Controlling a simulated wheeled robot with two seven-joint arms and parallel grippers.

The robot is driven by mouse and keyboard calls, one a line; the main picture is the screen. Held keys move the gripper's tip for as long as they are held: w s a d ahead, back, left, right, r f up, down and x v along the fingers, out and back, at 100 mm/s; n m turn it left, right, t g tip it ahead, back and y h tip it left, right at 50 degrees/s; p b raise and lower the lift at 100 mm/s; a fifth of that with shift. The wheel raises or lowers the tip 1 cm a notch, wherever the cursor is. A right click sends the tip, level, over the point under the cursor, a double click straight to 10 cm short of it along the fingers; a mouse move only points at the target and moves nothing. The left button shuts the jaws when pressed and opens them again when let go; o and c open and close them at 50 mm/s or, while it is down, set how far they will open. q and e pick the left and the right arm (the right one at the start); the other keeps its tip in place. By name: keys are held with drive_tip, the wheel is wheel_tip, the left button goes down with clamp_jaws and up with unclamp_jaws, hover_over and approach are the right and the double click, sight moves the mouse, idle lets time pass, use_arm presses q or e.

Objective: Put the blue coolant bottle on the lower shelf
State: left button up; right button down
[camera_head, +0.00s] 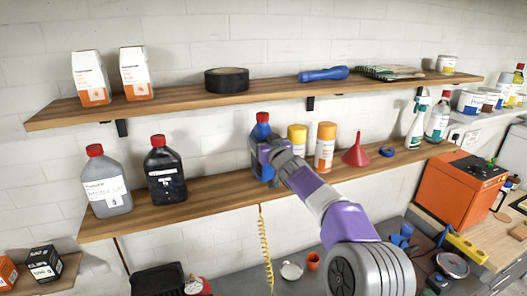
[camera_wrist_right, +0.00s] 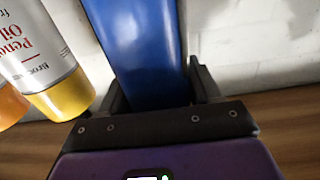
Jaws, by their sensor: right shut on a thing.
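The blue coolant bottle (camera_head: 261,131) has a red cap and stands upright at the lower shelf (camera_head: 215,191), in front of the white wall. My right gripper (camera_head: 266,160) is shut on its body, and the arm hides part of it. In the right wrist view the blue bottle (camera_wrist_right: 146,50) fills the space between the dark fingers of my right gripper (camera_wrist_right: 150,95). I cannot tell whether its base touches the shelf. My left gripper is not in view.
A yellow-capped can (camera_head: 297,139) stands close right of the bottle, with an orange can (camera_head: 325,147) and red funnel (camera_head: 356,152) beyond. A grey jug (camera_head: 105,185) and black jug (camera_head: 165,173) stand left. The shelf is bare between the black jug and the bottle. The upper shelf (camera_head: 190,100) runs above.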

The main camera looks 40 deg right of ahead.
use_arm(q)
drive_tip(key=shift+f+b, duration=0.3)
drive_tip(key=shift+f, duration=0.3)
use_arm(e)
drive_tip(key=shift+w+f, duration=0.25)
drive_tip(key=shift+f, duration=0.75)
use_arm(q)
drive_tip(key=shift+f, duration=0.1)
use_arm(e)
drive_tip(key=shift+f, duration=0.1)
drive_tip(key=shift+c, duration=1.1)
unclamp_jaws()
drive_tip(key=shift+f, duration=0.15)
use_arm(q)
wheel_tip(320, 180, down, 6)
drive_tip(key=b, duration=0.6)
use_arm(e)
drive_tip(key=v, duration=1.2)
